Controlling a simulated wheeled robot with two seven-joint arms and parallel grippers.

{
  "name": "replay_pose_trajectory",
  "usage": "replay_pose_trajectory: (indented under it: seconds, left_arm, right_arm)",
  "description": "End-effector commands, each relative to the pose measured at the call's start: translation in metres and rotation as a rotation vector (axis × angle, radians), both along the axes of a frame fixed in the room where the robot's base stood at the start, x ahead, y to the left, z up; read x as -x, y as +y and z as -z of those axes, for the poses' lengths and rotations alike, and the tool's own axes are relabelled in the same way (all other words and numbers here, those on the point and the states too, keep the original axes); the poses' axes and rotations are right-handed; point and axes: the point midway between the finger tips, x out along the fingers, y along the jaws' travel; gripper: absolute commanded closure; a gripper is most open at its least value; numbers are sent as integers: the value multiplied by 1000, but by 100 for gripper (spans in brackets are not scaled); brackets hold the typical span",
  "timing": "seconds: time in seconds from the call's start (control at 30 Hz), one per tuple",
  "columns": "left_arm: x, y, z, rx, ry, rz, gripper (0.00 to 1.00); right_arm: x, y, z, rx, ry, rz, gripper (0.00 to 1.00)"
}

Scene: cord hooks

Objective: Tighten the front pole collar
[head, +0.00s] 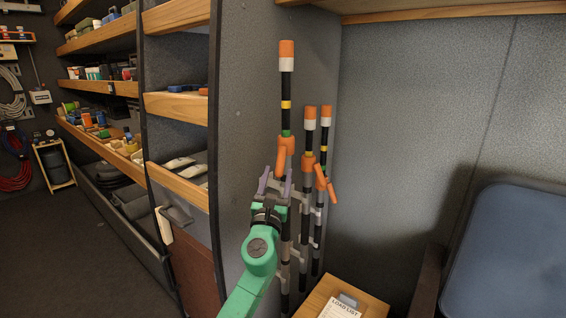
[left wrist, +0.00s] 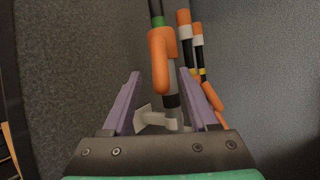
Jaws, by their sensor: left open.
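Three striped poles stand upright against the grey wall panel. The front pole (head: 286,88) is the nearest and tallest, with an orange and white top. Its orange collar (head: 287,145) has a lever (head: 281,162) hanging down along the pole. In the left wrist view the collar's lever (left wrist: 158,78) lies between the finger lines, beyond the fingertips or level with them; I cannot tell which. My left gripper (head: 277,177) is open just below the collar, its purple fingers apart with nothing gripped. It hides part of the front pole. My right gripper is not in view.
The two other poles (head: 309,140) (head: 326,140) with orange collars stand close on the right. Grey wall clips (head: 316,211) hold the poles; one clip (left wrist: 155,119) shows between my fingers. A wooden box top (head: 365,300) and a blue padded seat (head: 515,250) are lower right. Shelves stand left.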

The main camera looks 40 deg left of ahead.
Motion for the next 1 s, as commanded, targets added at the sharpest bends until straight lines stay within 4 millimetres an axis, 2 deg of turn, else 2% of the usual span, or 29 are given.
replay_pose_trajectory:
  seconds: [0.1,0.2,0.5,0.53,0.67,0.7,1.0]
  left_arm:
    - [-22,13,-11,1,-2,0,40]
    - [-34,19,-15,1,-1,-1,40]
    - [-39,22,-17,2,0,2,40]
    - [-39,22,-17,2,1,2,44]
    - [-39,22,-17,2,1,2,94]
    - [-39,22,-17,2,1,2,100]
    - [-39,22,-17,2,1,2,100]
  right_arm:
    - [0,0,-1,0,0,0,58]
    - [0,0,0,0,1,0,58]
    - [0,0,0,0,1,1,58]
    - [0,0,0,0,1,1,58]
    - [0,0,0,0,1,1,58]
    - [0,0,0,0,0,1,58]
    - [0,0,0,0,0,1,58]
